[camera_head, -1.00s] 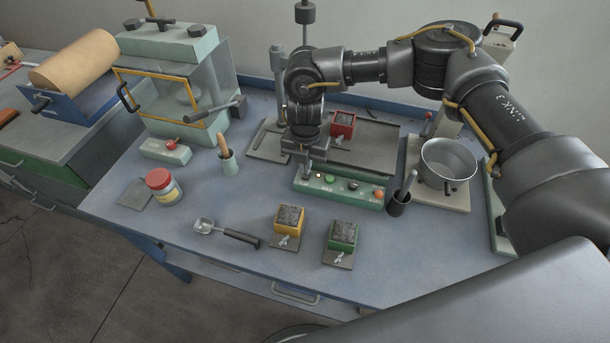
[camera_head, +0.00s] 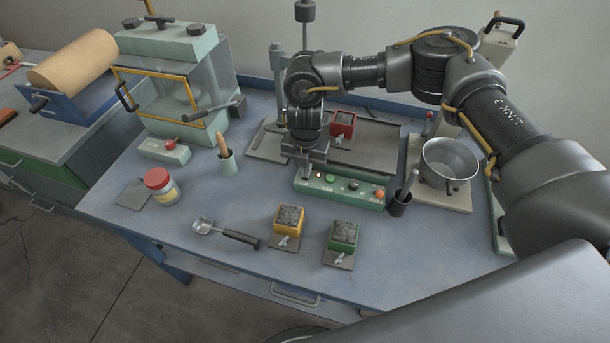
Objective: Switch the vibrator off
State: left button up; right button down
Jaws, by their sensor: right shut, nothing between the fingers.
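The green control box (camera_head: 338,190) lies on the bench at the centre, with a small pale light at its left end, a green button (camera_head: 330,178), a dark button (camera_head: 353,185) and an orange knob (camera_head: 379,194). Its labels are too small to read. My right gripper (camera_head: 306,171) is shut and empty, pointing down at the left end of this box. Whether its tips touch the box cannot be told. Which device is the vibrator I cannot tell. My left gripper is not in view.
Behind the box, a red mould (camera_head: 343,124) stands on a grey plate (camera_head: 375,155). A metal pot (camera_head: 450,160) and a dark holder (camera_head: 399,206) stand to the right.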

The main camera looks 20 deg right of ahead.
jog(key=shift+f, duration=0.25)
jog(key=shift+r, duration=0.15)
jog(key=shift+r+p, duration=0.7)
jog(key=shift+r, duration=0.15)
jog(key=shift+r+p, duration=1.85)
jog(key=shift+r, duration=0.75)
